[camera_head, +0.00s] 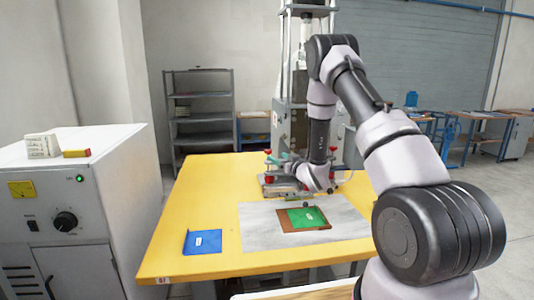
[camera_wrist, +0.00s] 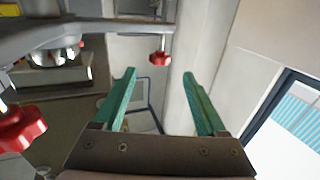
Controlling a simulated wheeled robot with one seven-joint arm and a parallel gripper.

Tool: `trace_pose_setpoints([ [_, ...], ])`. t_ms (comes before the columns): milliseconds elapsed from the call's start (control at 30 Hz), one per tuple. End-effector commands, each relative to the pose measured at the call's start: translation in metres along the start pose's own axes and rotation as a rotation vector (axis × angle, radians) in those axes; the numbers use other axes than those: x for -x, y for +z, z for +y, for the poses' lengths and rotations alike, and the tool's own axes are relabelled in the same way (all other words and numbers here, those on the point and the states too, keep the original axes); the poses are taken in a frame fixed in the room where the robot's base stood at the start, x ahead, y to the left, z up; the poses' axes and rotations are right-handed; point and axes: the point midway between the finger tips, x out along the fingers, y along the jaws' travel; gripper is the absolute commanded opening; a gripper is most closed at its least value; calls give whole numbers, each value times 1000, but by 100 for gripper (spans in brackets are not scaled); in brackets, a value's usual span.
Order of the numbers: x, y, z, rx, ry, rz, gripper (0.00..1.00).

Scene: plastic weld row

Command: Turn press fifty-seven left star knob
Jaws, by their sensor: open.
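The press (camera_head: 291,125) stands at the back of the yellow table, with red star knobs low on its frame. One red knob (camera_head: 268,179) shows at the left of its base and another (camera_head: 332,150) at the right. My gripper (camera_head: 278,158) is at the left front of the press, its teal fingers apart. In the wrist view my gripper (camera_wrist: 159,75) is open and empty. A red star knob (camera_wrist: 159,57) shows between the fingertips, apparently beyond them. A larger red knob (camera_wrist: 20,128) is at the left edge. I cannot tell which is the left knob.
The yellow table (camera_head: 190,255) holds a blue folder (camera_head: 203,241), a grey mat (camera_head: 257,229) and a green sheet (camera_head: 307,217) on a brown board. A white cabinet (camera_head: 85,170) stands at left. The table's left part is mostly clear.

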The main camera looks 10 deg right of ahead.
Motion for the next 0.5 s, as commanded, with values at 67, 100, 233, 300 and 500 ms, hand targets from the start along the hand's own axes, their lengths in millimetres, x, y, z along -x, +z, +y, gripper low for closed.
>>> trace_pose_setpoints([
  [67,-16,0,-2,3,-3,2,74],
  [100,-24,0,-2,2,-4,1,74],
  [233,-49,0,-2,1,-3,1,74],
  [300,-61,0,-2,2,-3,0,74],
  [500,-83,0,0,1,0,-1,74],
])
